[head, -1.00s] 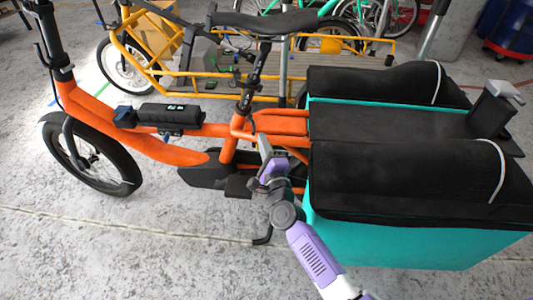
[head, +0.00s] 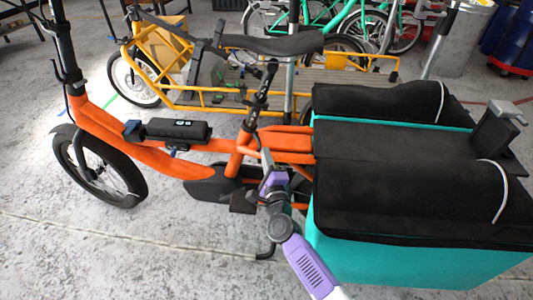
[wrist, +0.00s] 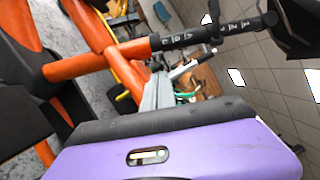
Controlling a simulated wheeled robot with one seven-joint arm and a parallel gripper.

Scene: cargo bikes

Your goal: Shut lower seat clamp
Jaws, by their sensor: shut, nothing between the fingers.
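The orange cargo bike's telescoping black seat post (head: 258,95) rises from the orange seat tube (head: 236,160) to the black saddle (head: 270,43). The lower seat clamp is small around the foot of the post; I cannot tell its lever's position. In the wrist view the marked seat post (wrist: 185,40) runs sideways from the orange tube (wrist: 85,65). My gripper (head: 270,172) is low, to the right of the seat tube and beside the teal cargo box. Its grey fingers (wrist: 158,92) are shut and empty, apart from the post in the wrist view.
The teal box (head: 400,255) with black padded covers fills the right side, close to my arm. A yellow cargo bike (head: 210,85) stands behind. A black battery pack (head: 175,130) sits on the orange frame. Floor is clear at the front left.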

